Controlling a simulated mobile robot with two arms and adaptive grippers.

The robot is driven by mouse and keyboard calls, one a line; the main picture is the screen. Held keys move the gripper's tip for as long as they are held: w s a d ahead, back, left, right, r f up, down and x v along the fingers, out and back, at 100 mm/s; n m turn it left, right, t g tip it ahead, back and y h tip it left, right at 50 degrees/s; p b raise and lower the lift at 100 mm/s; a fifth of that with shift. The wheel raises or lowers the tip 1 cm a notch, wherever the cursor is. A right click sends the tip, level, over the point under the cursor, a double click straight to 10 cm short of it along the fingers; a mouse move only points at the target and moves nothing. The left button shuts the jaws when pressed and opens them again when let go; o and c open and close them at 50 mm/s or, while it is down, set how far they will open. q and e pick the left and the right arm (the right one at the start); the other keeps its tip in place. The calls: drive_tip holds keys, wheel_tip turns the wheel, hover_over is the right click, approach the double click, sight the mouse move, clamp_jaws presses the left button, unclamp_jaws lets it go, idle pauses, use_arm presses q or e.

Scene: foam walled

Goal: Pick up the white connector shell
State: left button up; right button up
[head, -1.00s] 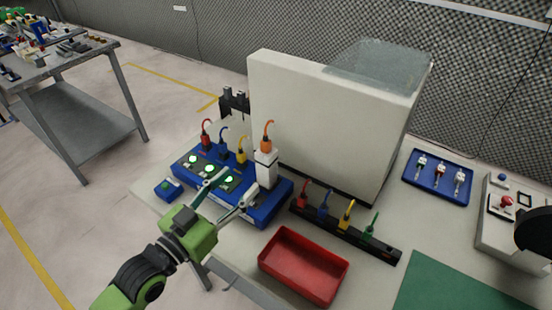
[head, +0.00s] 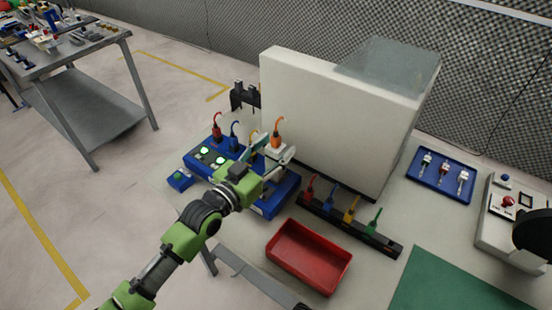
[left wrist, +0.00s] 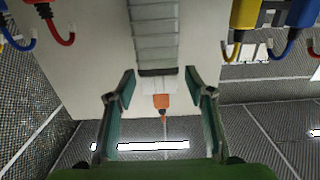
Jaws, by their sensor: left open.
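The white connector shell (head: 274,154) stands upright at the right end of the blue test box (head: 269,208), with an orange plug and cable (head: 277,139) at its top. My left gripper (head: 267,163) is open at the shell, one finger on each side, and partly hides it. In the left wrist view the white shell (left wrist: 158,86) shows between the two open fingers (left wrist: 159,84), with a visible gap on both sides; its orange end (left wrist: 161,101) points toward the gripper's palm. My right gripper is not in view.
A tall cream panel (head: 325,125) stands close behind the shell. A black rack (head: 350,227) with several coloured plugs and an empty red bin (head: 308,257) are to the right. A blue tray (head: 441,176) and a control box (head: 500,215) lie farther right.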

use_arm(q)
drive_tip(key=shift+w+d, duration=0.25)
drive_tip(key=shift+w, duration=0.1)
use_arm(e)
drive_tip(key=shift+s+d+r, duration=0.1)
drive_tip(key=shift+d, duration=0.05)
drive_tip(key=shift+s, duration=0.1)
use_arm(q)
clamp_jaws()
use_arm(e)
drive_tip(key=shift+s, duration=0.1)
use_arm(q)
drive_tip(key=shift+r, duration=0.15)
drive_tip(key=shift+r, duration=0.55)
drive_tip(key=s+a+r+b, duration=0.2)
drive_tip(key=s+a+r, duration=0.1)
drive_tip(key=s+r, duration=0.8)
drive_tip(key=s, duration=0.2)
drive_tip(key=shift+s+a+r+b, duration=0.15)
drive_tip(key=shift+s+r+b, duration=0.15)
drive_tip(key=shift+s+r, duration=0.1)
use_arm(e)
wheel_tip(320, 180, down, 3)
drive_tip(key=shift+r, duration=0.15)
